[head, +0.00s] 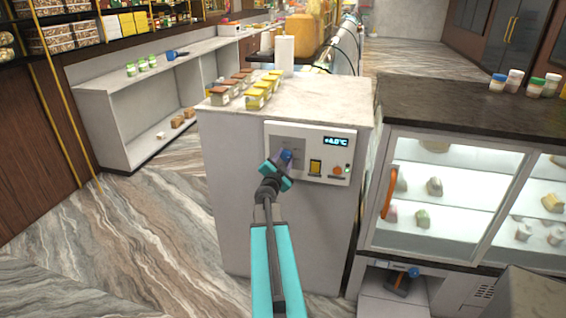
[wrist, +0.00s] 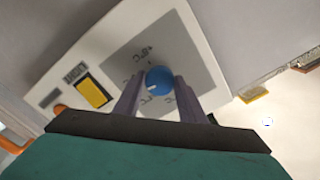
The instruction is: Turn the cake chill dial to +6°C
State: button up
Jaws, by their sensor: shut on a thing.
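The blue dial (wrist: 158,77) sits on a grey plate of the white control panel (head: 310,173), on the front of the counter. In the wrist view its pale mark points to the lower left; the printed labels around it are too blurred to read surely. My gripper (head: 285,160) is shut on the dial, one finger on each side. In the head view the gripper partly covers the dial. The small display (head: 336,141) seems to read +4.0°C.
A yellow switch (head: 315,167) and an orange button (head: 337,170) are beside the dial on the panel. Small sweet boxes (head: 255,98) stand on the counter top. A glass-fronted display case (head: 455,190) with an orange handle (head: 390,193) stands to the right. The marble floor at left is clear.

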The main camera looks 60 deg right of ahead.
jog(key=shift+s+d+r+m+b, duration=0.1)
jog(key=shift+m+b, duration=0.15)
jog(key=shift+m, duration=0.6)
jog(key=shift+s+d+m+b, duration=0.1)
jog(key=shift+m+b, duration=0.1)
jog(key=shift+m, duration=0.65)
jog(key=o, duration=1)
jog(key=shift+o, duration=0.2)
jog(key=shift+w, duration=0.1)
jog(key=shift+a, duration=0.1)
